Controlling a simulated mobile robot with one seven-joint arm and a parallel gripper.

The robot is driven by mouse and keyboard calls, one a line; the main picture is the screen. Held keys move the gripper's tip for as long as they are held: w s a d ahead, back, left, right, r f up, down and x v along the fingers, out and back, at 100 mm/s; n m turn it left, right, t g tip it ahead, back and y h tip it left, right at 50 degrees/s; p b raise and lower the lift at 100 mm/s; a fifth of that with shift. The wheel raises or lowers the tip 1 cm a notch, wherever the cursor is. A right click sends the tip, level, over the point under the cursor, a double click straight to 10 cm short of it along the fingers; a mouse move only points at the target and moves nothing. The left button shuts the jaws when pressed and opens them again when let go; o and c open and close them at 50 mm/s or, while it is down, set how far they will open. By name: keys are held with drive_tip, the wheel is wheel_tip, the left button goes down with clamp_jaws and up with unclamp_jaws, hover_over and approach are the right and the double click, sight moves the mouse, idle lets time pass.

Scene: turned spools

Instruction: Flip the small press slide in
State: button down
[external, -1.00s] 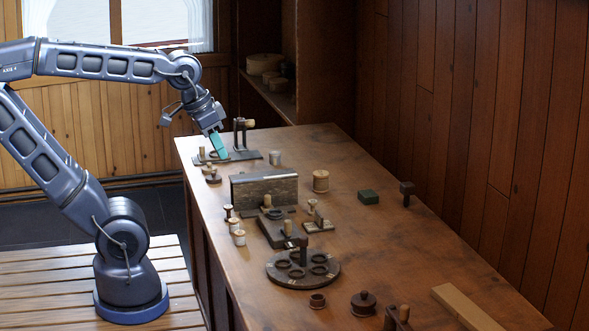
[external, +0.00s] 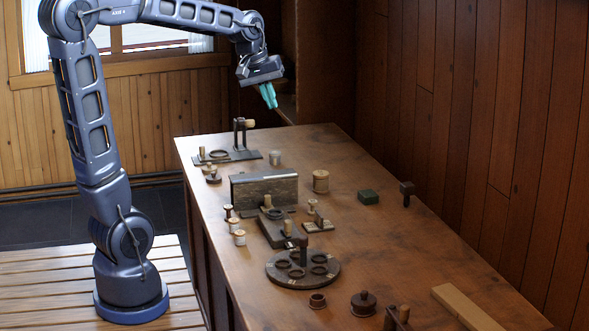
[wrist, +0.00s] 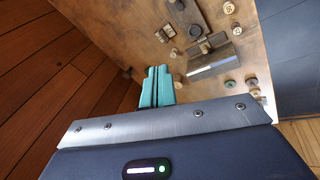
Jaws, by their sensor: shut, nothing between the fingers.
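My gripper (external: 269,96) is shut and empty, its teal fingers together high above the back of the table; they also show shut in the wrist view (wrist: 158,88). Below it at the back left, a fixture (external: 240,157) has a dark flat base, a ring, a short pale peg and an upright frame with a wooden handle. Mid-table, a dark long fixture (external: 278,232) carries a ring and wooden pegs. Beside it is a small plate fixture (external: 319,225) with a wooden knob. I cannot tell for sure which one is the small press, or how its slide stands.
An upright dark panel (external: 264,188) stands mid-table. A round turntable (external: 303,268) with rings is nearer. The right side has clear room.

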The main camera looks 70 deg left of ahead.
drive_tip(key=w+a+f+n, duration=0.1)
drive_tip(key=a+f+n, duration=0.25)
drive_tip(key=a, duration=0.95)
drive_tip(key=a+f+n, duration=0.2)
drive_tip(key=a+n, duration=0.3)
drive_tip(key=a, duration=0.7)
drive_tip(key=w+a+f+n, duration=0.1)
drive_tip(key=a+f+n, duration=0.3)
drive_tip(key=a, duration=0.9)
drive_tip(key=s+a+f+n, duration=0.4)
drive_tip(key=s+a, duration=0.3)
drive_tip(key=a, duration=0.2)
drive_tip(key=s+a+f+n, duration=0.4)
drive_tip(key=s+a+f, duration=0.2)
drive_tip(key=a, duration=0.4)
drive_tip(key=s+a+f+n, duration=0.4)
drive_tip(key=s+a+f, duration=0.2)
drive_tip(key=s+a, duration=0.2)
drive_tip(key=shift+s+a+t+y, duration=0.25)
drive_tip(key=shift+a+t+y, duration=0.05)
drive_tip(key=shift+a, duration=0.65)
drive_tip(key=shift+f, duration=0.2)
